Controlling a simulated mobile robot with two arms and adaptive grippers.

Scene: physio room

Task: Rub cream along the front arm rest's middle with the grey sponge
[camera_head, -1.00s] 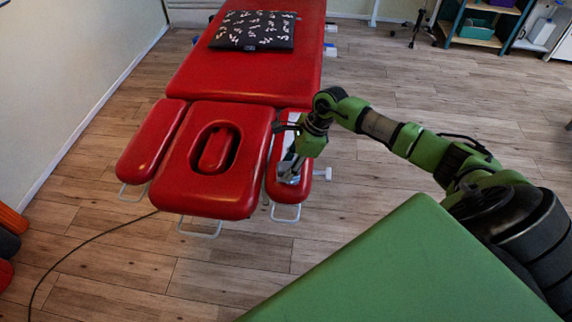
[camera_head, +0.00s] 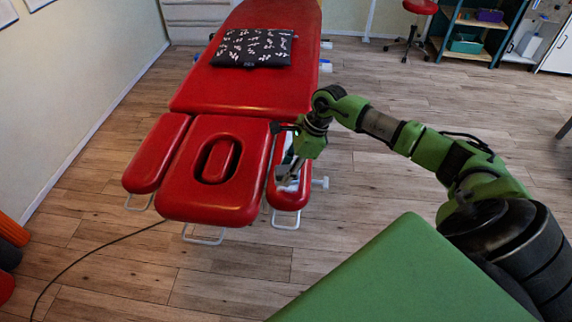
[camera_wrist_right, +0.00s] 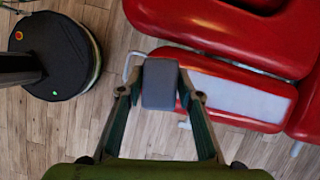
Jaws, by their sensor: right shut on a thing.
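The red arm rest (camera_head: 288,198) sits on the right side of the red couch's face-hole head part; I take it as the front one. It also shows in the wrist view (camera_wrist_right: 270,124), with a pale whitish band (camera_wrist_right: 238,98) along its middle. My right gripper (camera_head: 288,184) is over this arm rest. It is shut on the grey sponge (camera_wrist_right: 160,83), which overlaps the arm rest's left end in the wrist view. Whether the sponge touches the surface I cannot tell. My left gripper is in neither view.
The red head part (camera_head: 180,200) lies close beside the arm rest, with another arm rest (camera_head: 155,155) beyond it. A patterned dark cushion (camera_head: 253,48) lies on the couch. A green flat top (camera_head: 400,275) fills the lower right. Wooden floor is clear between.

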